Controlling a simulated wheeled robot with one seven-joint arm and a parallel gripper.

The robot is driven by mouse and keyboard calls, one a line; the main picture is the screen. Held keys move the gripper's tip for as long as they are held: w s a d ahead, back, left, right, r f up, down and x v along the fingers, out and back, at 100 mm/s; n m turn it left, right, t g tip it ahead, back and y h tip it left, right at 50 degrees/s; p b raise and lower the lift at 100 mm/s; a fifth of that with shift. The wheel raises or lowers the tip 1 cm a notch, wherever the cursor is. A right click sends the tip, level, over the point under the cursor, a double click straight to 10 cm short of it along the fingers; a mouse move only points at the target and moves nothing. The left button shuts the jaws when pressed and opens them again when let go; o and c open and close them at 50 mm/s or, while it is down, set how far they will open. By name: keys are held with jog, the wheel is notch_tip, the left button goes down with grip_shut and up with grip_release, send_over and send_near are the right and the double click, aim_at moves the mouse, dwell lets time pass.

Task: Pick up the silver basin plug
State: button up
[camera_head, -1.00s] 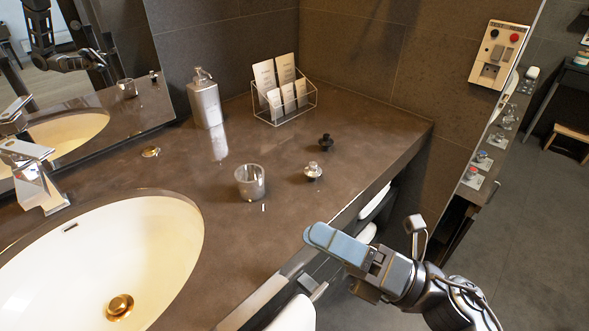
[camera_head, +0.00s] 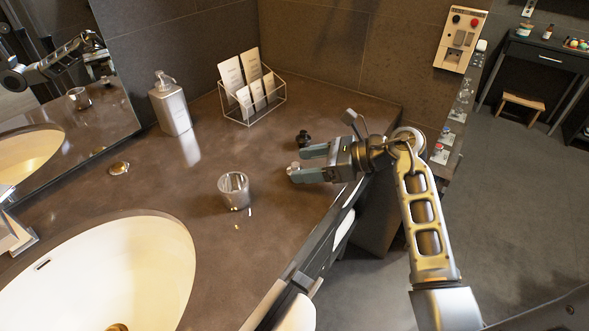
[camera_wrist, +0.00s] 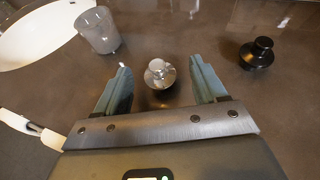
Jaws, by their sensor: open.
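The silver basin plug (camera_wrist: 159,73) stands upright on the dark counter. In the wrist view it lies between and just ahead of the tips of my open gripper (camera_wrist: 160,80), touching neither finger as far as I can see. In the head view only a bit of the silver plug (camera_head: 294,167) shows, beside the fingertips of my gripper (camera_head: 293,164); the rest is hidden by the fingers. A similar black plug (camera_wrist: 257,52) stands to the right in the wrist view. The black plug also shows behind my gripper in the head view (camera_head: 303,137).
A soap dispenser (camera_head: 170,105) and a wire card holder (camera_head: 252,98) stand toward the back wall. A brass-coloured plug (camera_head: 119,168) lies at the left. The counter's front edge (camera_head: 322,232) runs below my gripper.

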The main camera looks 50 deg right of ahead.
aim_at(289, 169)
jog(key=shift+p+x, duration=0.5)
jog(key=shift+x, duration=1.9)
jog(key=shift+a+r, duration=0.1)
jog(key=shift+a, duration=0.05)
jog(key=shift+c, duration=0.4)
jog(key=shift+s, duration=0.1)
jog(key=c, duration=0.9)
jog(key=shift+c, duration=0.2)
jog(key=shift+r, duration=0.15)
